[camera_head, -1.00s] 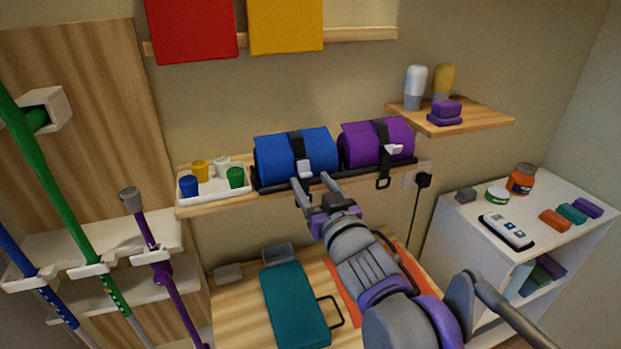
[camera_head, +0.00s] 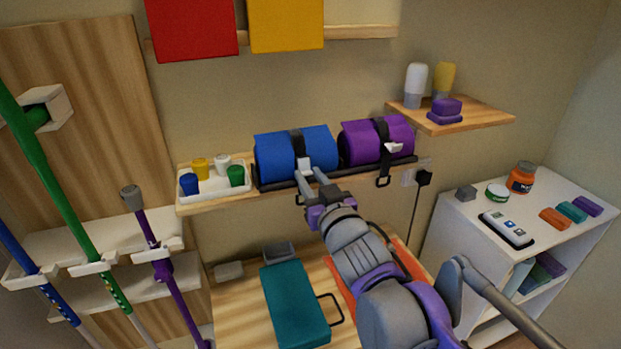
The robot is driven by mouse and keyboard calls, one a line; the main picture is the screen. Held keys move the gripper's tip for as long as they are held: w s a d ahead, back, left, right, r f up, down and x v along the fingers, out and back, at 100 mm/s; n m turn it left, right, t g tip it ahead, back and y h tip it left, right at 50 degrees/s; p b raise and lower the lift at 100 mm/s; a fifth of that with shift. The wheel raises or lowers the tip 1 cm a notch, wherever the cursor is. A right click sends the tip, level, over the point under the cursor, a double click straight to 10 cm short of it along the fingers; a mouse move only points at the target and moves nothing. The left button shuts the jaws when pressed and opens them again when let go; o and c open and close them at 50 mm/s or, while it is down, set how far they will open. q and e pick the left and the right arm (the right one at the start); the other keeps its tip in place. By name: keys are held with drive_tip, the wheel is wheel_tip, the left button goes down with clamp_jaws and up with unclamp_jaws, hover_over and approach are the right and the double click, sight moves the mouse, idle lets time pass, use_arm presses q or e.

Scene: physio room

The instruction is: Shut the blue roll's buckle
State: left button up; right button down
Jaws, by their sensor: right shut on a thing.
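The blue roll (camera_head: 268,158) lies on its side in a black rack on the wooden wall shelf. A black strap (camera_head: 297,142) runs over it, with a pale grey buckle (camera_head: 303,162) at its front. My right gripper (camera_head: 308,174) reaches up from below, its fingertips at the buckle. Its fingers are closer together and shut on the buckle, whose lower part they hide. I cannot tell whether the buckle is latched. My left gripper is not in view.
A purple roll (camera_head: 360,146) with its own strap and buckle (camera_head: 393,147) sits close on the right. A white tray (camera_head: 213,192) of small cups stands left on the shelf. A teal case (camera_head: 295,305) lies on the bench below.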

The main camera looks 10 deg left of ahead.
drive_tip(key=shift+t+y+p, duration=0.3)
drive_tip(key=shift+p, duration=0.35)
drive_tip(key=shift+w+f, duration=0.1)
drive_tip(key=shift+w+a+f+t+y, duration=0.15)
drive_tip(key=shift+f+t+y, duration=0.2)
drive_tip(key=shift+t, duration=0.45)
